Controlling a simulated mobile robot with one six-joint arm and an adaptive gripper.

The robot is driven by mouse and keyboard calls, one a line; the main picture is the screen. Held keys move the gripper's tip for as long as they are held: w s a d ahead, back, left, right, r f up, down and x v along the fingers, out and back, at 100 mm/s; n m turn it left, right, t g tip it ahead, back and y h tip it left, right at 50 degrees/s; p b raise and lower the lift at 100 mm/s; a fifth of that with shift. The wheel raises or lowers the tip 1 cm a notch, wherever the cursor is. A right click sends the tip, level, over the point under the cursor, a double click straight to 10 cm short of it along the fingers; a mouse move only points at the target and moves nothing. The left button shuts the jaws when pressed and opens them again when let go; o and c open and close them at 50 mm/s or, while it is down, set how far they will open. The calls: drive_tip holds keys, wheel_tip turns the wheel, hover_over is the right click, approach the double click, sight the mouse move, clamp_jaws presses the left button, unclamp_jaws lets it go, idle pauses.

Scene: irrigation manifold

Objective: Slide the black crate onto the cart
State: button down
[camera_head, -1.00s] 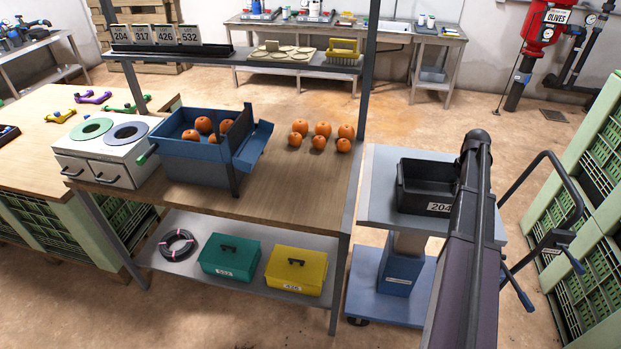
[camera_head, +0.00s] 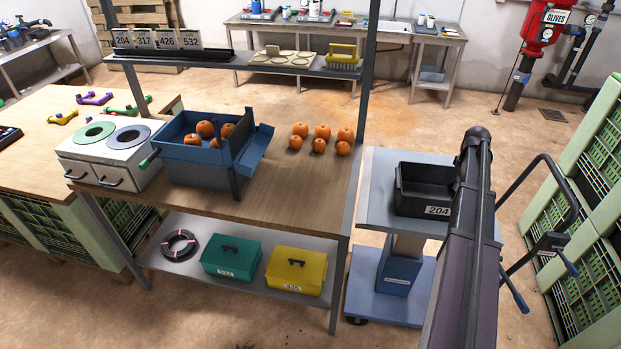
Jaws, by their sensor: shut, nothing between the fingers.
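The black crate (camera_head: 416,205), with a white label reading 204, sits upright on the grey top of the cart (camera_head: 376,205). My arm crosses in front of the crate's right side and hides that end. The crate looks empty where I can see into it. The cart has a blue column and a lower blue deck, and stands just right of the wooden workbench (camera_head: 290,195). My gripper is not visible; my arm runs up the right of the picture and ends in a dark joint above the crate.
A blue crate (camera_head: 195,172) with oranges and several loose oranges (camera_head: 321,131) stand on the workbench. Green (camera_head: 230,257) and yellow (camera_head: 294,272) boxes lie on its lower shelf. The cart's dark handle (camera_head: 565,185) and green crates (camera_head: 600,200) are at right. Open floor lies behind the cart.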

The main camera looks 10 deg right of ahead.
wheel_tip(320, 180, up, 9)
drive_tip(key=p, duration=0.8)
drive_tip(key=shift+p, duration=0.4)
drive_tip(key=shift+r, duration=0.1)
idle(0.5)
drive_tip(key=s+a, duration=0.5)
drive_tip(key=a, duration=0.8)
drive_tip(key=s+a+f+m+b, duration=0.1)
drive_tip(key=s+a, duration=0.5)
drive_tip(key=a, duration=0.7)
drive_tip(key=s+a+m, duration=0.1)
drive_tip(key=s+a, duration=0.4)
drive_tip(key=a, duration=0.8)
drive_tip(key=shift+s+a+f+b, duration=0.2)
drive_tip(key=shift+a+f+b, duration=0.1)
drive_tip(key=shift+f+b, duration=0.1)
